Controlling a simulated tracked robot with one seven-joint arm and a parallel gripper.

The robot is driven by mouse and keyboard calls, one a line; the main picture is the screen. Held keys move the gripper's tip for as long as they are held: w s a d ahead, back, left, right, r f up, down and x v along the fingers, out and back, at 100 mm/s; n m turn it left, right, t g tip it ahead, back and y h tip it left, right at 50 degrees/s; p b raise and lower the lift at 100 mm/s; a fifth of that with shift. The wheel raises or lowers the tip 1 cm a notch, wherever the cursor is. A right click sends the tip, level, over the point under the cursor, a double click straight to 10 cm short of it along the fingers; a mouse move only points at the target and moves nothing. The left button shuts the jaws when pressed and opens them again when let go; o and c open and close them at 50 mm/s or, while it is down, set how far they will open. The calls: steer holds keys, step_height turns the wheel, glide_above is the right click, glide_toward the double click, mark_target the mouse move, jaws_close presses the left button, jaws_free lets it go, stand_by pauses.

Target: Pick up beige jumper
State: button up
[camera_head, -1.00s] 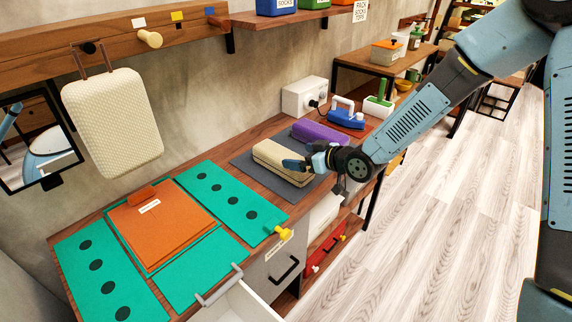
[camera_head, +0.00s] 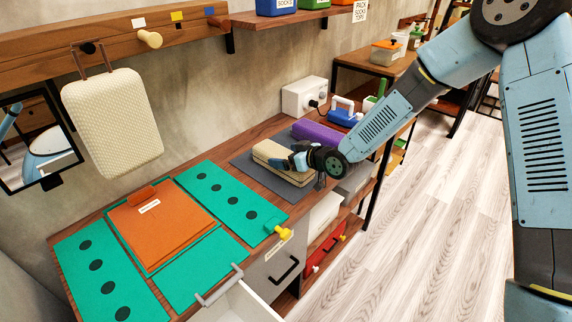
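The beige jumper (camera_head: 272,152) is a folded, rounded bundle lying on a dark grey mat (camera_head: 250,172) on the wooden counter. My gripper (camera_head: 289,162) comes in from the right and its fingers reach over the jumper's near right part. The fingers overlap the jumper in the picture. Whether they touch or grip it is too small to tell. A purple folded garment (camera_head: 318,133) lies just behind the jumper on the same mat.
A blue iron (camera_head: 345,114) and a white socket box (camera_head: 303,97) stand behind. To the left lie a green folding board (camera_head: 205,270) and an orange panel (camera_head: 160,228). A drawer (camera_head: 245,303) stands open in front.

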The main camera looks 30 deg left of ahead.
steer(key=c, duration=0.9)
steer(key=shift+c, duration=0.2)
steer(key=shift+r, duration=0.1)
steer(key=shift+r, duration=0.4)
step_height(320, 180, up, 3)
steer(key=shift+f, duration=0.2)
steer(key=s+d+r, duration=0.4)
steer(key=s+r, duration=0.5)
steer(key=s, duration=0.4)
steer(key=shift+s+d+r, duration=0.2)
steer(key=shift+r, duration=0.05)
